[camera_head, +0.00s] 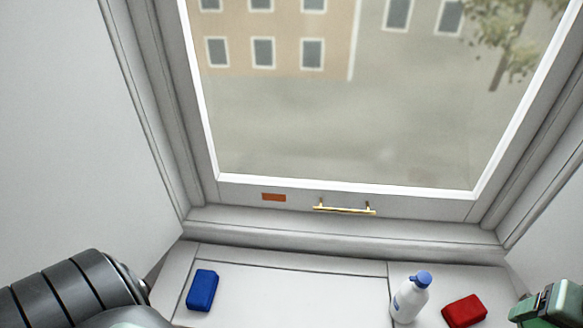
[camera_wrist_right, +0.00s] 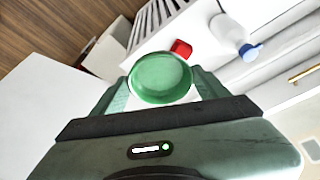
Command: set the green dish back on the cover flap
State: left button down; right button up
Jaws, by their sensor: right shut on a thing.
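The green dish (camera_wrist_right: 162,75) is round and shallow, and in the right wrist view it sits between the fingers of my right gripper (camera_wrist_right: 160,88), which is shut on it. Part of the right gripper (camera_head: 550,306) shows at the bottom right corner of the head view, where I cannot make out the dish. A pale rectangular panel outlined by seams, apparently the cover flap (camera_head: 290,290), lies in the sill below the window. Its near edge is cut off by the frame. My left arm enters at the lower left; its gripper fingers are out of view.
A blue block (camera_head: 202,290) lies on the panel's left part. A white bottle with a blue cap (camera_head: 409,298) stands near the panel's right seam, with a red block (camera_head: 465,310) right of it. A brass handle (camera_head: 344,209) is on the window frame. The panel's middle is clear.

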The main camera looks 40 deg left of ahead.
aim_at(283, 301)
jog(key=k+l+u, duration=0.1)
jog(key=u, duration=0.25)
jog(key=k+u, duration=0.25)
jog(key=u, duration=0.15)
jog(key=k+u, duration=0.2)
jog(key=u, duration=0.6)
